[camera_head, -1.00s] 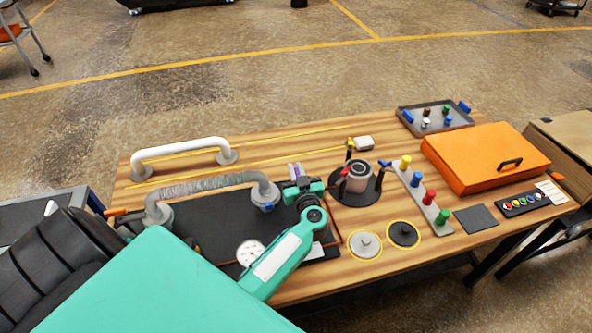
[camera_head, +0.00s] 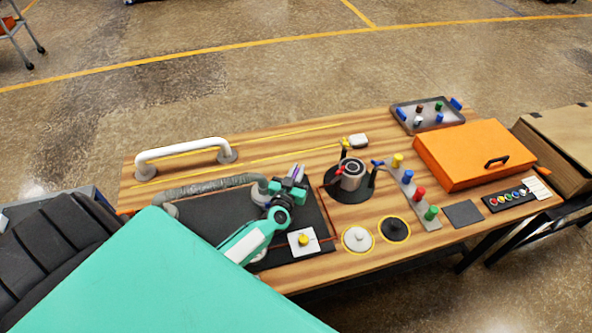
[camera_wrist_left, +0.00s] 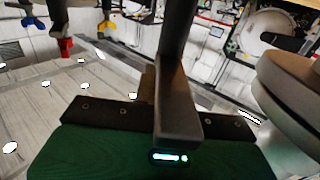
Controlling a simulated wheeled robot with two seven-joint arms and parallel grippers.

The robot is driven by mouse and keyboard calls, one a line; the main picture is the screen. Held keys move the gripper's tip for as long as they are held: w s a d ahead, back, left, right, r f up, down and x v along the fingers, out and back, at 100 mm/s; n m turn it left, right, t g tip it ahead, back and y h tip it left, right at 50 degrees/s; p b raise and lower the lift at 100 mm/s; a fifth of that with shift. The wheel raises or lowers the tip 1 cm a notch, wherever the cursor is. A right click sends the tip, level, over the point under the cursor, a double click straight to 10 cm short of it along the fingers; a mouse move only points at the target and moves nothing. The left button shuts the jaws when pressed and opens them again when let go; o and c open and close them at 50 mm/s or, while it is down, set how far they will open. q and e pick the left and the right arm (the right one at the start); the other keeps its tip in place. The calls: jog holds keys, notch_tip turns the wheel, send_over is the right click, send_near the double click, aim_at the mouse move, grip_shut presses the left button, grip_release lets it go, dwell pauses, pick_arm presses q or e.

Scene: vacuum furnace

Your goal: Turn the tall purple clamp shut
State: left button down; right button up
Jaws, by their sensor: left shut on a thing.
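The tall purple clamp (camera_head: 299,172) stands at the right end of the grey corrugated hose, on the dark mat. Only its upper part shows beside my gripper. My left gripper (camera_head: 289,186) is at the clamp and shut on it. My forearm hides the area in front. In the left wrist view, a dark finger (camera_wrist_left: 172,105) fills the middle and a grey round flange (camera_wrist_left: 292,85) is close at right. The clamp itself is not clear there. My right gripper is not in view.
To the right stand a metal cylinder (camera_head: 352,175) on a black base, a strip of coloured pegs (camera_head: 408,190) and an orange case (camera_head: 470,155). A white plate with a yellow knob (camera_head: 303,240) lies in front. A white pipe (camera_head: 185,146) arches at the back left.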

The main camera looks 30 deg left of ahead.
pick_arm(q)
jog(key=shift+h, duration=0.3)
jog(key=c, duration=1.5)
grip_release()
jog(key=shift+o, duration=0.2)
jog(key=shift+s+d, duration=0.15)
jog(key=shift+s, duration=0.35)
jog(key=b+v, duration=0.2)
jog(key=v, duration=1)
jog(key=shift+s, duration=0.4)
jog(key=shift+f, duration=0.1)
